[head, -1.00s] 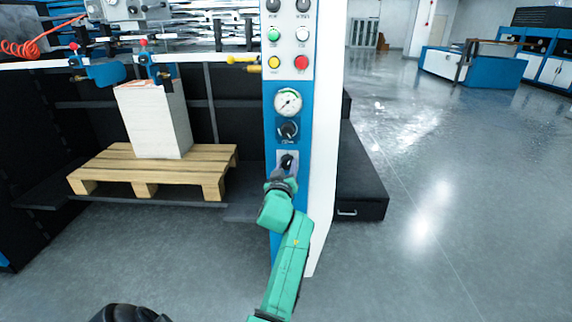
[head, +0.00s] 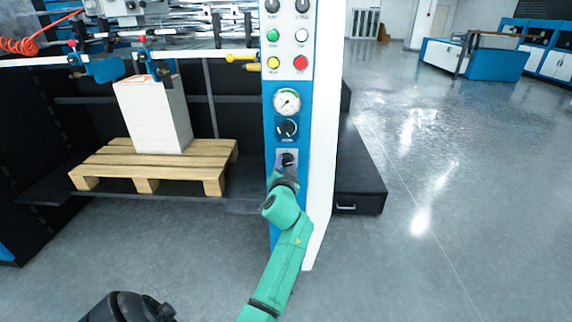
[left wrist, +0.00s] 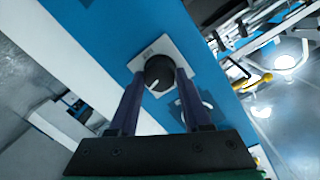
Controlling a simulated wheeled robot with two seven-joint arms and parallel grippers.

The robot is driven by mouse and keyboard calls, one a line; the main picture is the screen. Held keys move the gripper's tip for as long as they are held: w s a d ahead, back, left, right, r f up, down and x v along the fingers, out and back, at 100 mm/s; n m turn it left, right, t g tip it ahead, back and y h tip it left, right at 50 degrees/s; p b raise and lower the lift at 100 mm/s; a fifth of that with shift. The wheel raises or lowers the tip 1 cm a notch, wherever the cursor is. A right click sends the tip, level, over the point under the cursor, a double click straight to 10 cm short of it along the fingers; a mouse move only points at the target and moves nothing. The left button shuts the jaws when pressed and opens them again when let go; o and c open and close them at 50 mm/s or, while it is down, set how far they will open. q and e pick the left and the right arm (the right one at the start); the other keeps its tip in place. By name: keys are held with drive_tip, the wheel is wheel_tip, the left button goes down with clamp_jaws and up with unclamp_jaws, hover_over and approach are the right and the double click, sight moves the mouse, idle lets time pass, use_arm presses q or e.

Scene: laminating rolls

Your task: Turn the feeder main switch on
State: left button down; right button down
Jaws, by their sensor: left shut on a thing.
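The feeder main switch (head: 289,157) is a black rotary knob on a pale square plate, low on the blue-and-white control column (head: 301,205). My left gripper (head: 286,162) reaches it from below and is shut on it. In the left wrist view the knob (left wrist: 159,70) sits between the two dark fingers (left wrist: 160,78), with a short white mark on its face. The plate's markings are too small to read, so I cannot tell the switch's position. My right gripper is not in view.
Above the switch on the column are another black knob (head: 287,128), a pressure gauge (head: 287,101) and several coloured buttons. A wooden pallet (head: 150,165) with a paper stack (head: 157,115) stands left. A black step (head: 358,172) stands right; open floor lies beyond.

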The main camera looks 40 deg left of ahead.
use_arm(q)
drive_tip(key=shift+r+m, duration=0.1)
drive_tip(key=shift+m, duration=0.9)
drive_tip(key=c, duration=0.5)
unclamp_jaws()
drive_tip(key=shift+o, duration=0.7)
drive_tip(key=shift+w+a, duration=0.1)
